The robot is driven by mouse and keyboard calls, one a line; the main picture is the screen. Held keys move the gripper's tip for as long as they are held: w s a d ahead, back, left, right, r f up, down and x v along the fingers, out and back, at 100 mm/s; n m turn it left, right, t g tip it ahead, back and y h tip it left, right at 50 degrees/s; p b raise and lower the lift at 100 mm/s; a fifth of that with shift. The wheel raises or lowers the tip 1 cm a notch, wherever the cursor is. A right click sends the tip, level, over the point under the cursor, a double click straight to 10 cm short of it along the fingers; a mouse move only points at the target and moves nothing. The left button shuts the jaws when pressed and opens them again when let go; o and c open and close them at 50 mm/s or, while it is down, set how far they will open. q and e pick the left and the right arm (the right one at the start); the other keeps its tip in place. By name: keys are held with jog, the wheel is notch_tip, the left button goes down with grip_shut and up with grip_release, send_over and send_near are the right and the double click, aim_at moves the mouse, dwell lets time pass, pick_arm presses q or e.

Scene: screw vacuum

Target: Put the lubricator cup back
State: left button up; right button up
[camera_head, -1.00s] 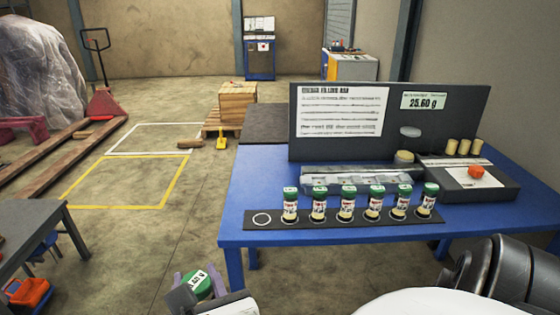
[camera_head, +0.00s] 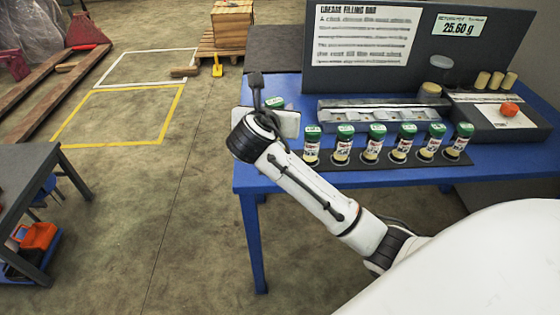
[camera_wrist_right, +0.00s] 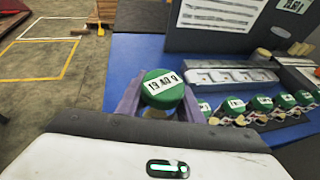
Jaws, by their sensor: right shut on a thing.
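My right gripper (camera_wrist_right: 161,103) is shut on a green-capped lubricator cup (camera_wrist_right: 163,86) with the label "19.40 g", held between its purple fingers in the right wrist view. In the head view, my right arm reaches over the left end of the blue table (camera_head: 242,176), and the cup's green cap (camera_head: 275,101) shows just behind the gripper. A row of several other green-capped cups (camera_head: 375,143) stands upright on a dark strip (camera_head: 463,163), right of the held cup. The strip's left end is hidden by my arm. The gap beneath the held cup cannot be judged. My left gripper is out of view.
Behind the row lie a grey tray (camera_head: 385,112) and a tall sign panel (camera_head: 412,45). A scale (camera_head: 490,130) with an orange object (camera_head: 509,109) sits at the right. A dark table (camera_head: 25,180) stands at the left, with open floor between.

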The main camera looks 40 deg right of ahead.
jog(key=shift+h, duration=0.3)
jog(key=f, duration=0.3)
jog(key=w+d+f+b, duration=0.1)
jog(key=f, duration=0.3)
jog(key=d+f, duration=0.1)
jog(key=f, duration=0.2)
jog(key=shift+w+d+f, duration=0.15)
jog(key=shift+w+d, duration=0.05)
jog(key=shift+w, duration=0.15)
jog(key=shift+m, duration=0.3)
jog(key=o, duration=1.2)
